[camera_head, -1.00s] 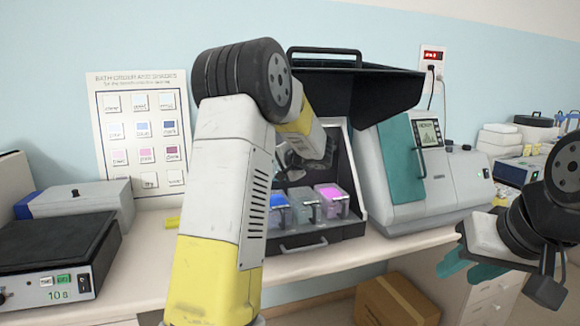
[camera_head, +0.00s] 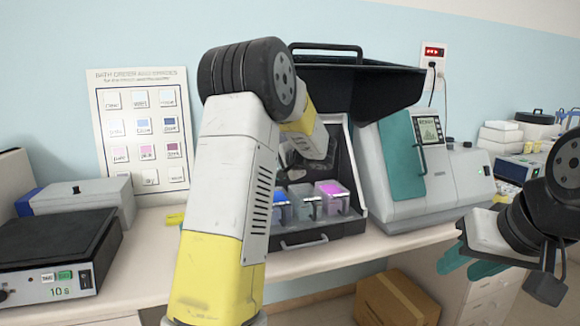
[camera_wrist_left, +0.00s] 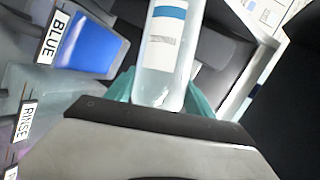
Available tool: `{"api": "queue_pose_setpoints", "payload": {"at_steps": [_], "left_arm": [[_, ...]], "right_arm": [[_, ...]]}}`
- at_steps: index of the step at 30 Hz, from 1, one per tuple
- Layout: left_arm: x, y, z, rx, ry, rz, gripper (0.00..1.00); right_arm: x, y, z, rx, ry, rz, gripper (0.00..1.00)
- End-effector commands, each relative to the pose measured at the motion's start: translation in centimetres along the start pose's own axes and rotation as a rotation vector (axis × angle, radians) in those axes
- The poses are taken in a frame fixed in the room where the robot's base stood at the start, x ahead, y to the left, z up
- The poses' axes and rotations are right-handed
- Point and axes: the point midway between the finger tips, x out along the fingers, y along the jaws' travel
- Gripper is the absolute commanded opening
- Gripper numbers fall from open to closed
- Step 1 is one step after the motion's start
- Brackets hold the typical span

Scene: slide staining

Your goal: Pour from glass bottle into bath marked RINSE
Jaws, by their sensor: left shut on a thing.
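My left gripper (camera_wrist_left: 165,95) is shut on the glass bottle (camera_wrist_left: 165,50), a clear bottle with a blue-and-white label; its teal fingers show on both sides of it. The bottle's top is out of the left wrist view. The RINSE bath (camera_wrist_left: 50,88), with pale clear contents, is at the left of that view, below the BLUE bath (camera_wrist_left: 88,50). In the head view the RINSE bath (camera_head: 305,204) stands between the blue and pink baths, and my left arm hides the bottle. My right gripper (camera_head: 471,266) is at the right, its teal fingers apart and empty.
The baths sit in a dark open-fronted hood (camera_head: 345,85). A pink bath (camera_head: 333,199) is on the right of the row. A grey machine (camera_head: 450,175) stands right of the hood. A black-topped device (camera_head: 50,250) and grey box (camera_head: 95,197) are at the left.

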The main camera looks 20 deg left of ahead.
Motion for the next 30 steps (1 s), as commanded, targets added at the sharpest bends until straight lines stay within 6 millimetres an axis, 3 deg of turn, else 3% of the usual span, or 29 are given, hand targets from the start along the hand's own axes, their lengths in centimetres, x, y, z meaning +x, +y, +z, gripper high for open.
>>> {"api": "queue_pose_setpoints", "payload": {"at_steps": [30], "left_arm": [[0.5, 0.9, 0.3, 0.091, -0.032, -0.042, 0.0]], "right_arm": [[0.0, 0.0, 0.0, 0.0, 0.0, 0.0, 0.36]]}}
